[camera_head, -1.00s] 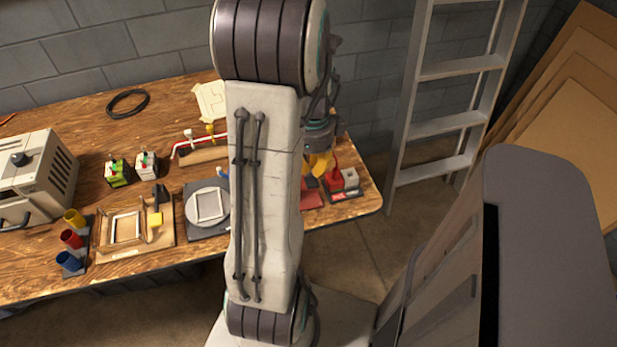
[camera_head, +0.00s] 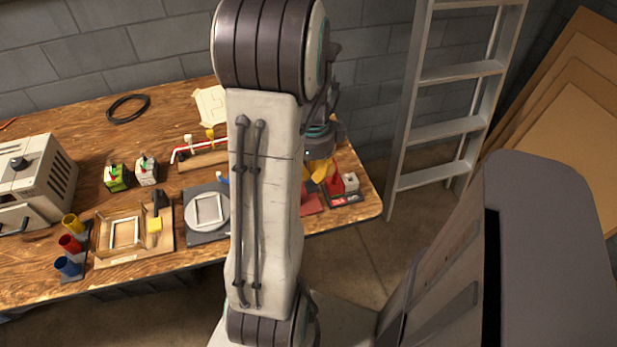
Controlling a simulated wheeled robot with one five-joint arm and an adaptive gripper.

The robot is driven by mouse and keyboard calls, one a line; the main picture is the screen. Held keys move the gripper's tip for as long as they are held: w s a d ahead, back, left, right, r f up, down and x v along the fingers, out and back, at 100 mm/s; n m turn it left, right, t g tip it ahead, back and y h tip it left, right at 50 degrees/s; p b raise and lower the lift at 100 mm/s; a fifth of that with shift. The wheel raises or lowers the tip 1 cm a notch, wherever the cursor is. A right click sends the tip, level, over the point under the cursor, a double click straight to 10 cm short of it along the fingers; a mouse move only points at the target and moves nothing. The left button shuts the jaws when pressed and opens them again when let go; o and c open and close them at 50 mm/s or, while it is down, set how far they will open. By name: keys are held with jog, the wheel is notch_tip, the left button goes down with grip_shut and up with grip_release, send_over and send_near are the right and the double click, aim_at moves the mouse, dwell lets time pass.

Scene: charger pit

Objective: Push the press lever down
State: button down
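My gripper (camera_head: 320,172), with yellow fingers, is over the right end of the wooden bench, partly hidden behind my arm. Just right of the fingers stands a small red device (camera_head: 335,184) on a dark base with a white block (camera_head: 350,182). It looks like the press, but its lever cannot be made out clearly. The fingers look close to the red part; whether they touch it cannot be told. The finger opening is too small and too covered to read.
The wooden bench (camera_head: 70,125) holds a beige machine (camera_head: 35,180), a wooden fixture with a frame (camera_head: 105,247), a round grey plate (camera_head: 190,213) and coloured cups (camera_head: 70,243). A ladder (camera_head: 450,130) leans right of the bench. Brown boards (camera_head: 570,125) stand at far right.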

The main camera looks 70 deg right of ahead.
aim_at(312, 186)
jog(key=shift+f, duration=0.2)
dwell(0.6)
jog(key=shift+f+b, duration=1.25)
jog(key=shift+f, duration=0.05)
jog(key=shift+f+b, duration=1.6)
jog(key=shift+f, duration=0.35)
dwell(0.5)
jog(key=shift+r, duration=0.1)
jog(key=shift+r+p, duration=4.05)
jog(key=shift+r, duration=0.8)
